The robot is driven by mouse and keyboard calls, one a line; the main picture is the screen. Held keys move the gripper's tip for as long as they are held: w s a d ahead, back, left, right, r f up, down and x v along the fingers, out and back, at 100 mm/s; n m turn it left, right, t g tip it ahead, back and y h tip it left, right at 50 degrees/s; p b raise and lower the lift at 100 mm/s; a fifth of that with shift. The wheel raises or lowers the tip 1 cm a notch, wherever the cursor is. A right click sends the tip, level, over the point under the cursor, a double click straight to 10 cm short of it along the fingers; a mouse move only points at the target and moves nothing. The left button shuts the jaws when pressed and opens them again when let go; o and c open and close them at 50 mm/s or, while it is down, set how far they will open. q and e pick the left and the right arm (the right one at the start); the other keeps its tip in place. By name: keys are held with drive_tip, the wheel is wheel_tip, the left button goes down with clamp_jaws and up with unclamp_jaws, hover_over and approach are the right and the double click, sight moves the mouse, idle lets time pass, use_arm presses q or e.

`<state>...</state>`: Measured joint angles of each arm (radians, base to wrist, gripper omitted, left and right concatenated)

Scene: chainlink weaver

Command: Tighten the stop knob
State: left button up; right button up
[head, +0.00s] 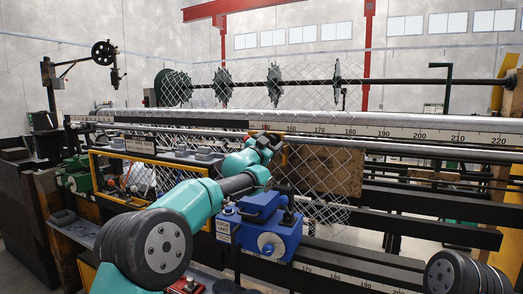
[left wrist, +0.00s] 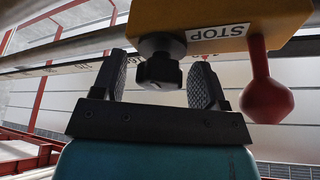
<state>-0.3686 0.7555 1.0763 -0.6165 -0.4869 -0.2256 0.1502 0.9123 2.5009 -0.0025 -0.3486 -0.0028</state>
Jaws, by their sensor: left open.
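In the left wrist view the stop block (left wrist: 265,14) is yellow with a white STOP label. A black stop knob (left wrist: 160,70) sticks out from its underside. My left gripper (left wrist: 158,82) is open, with one finger on each side of the knob and visible gaps between. In the head view my left gripper (head: 268,140) is at the long rail, and the knob is hidden there. My right gripper is out of view; only part of my right arm shows at the lower right.
A red ball-ended lever (left wrist: 266,98) hangs from the stop block, close to my right-hand finger in the left wrist view. In the head view a blue machine unit (head: 262,222) stands below my left forearm. A wooden board (head: 325,170) and wire mesh (head: 325,212) are beside the gripper.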

use_arm(q)
drive_tip(key=v, duration=1.7)
drive_tip(key=shift+s, duration=0.15)
drive_tip(key=shift+a, duration=0.15)
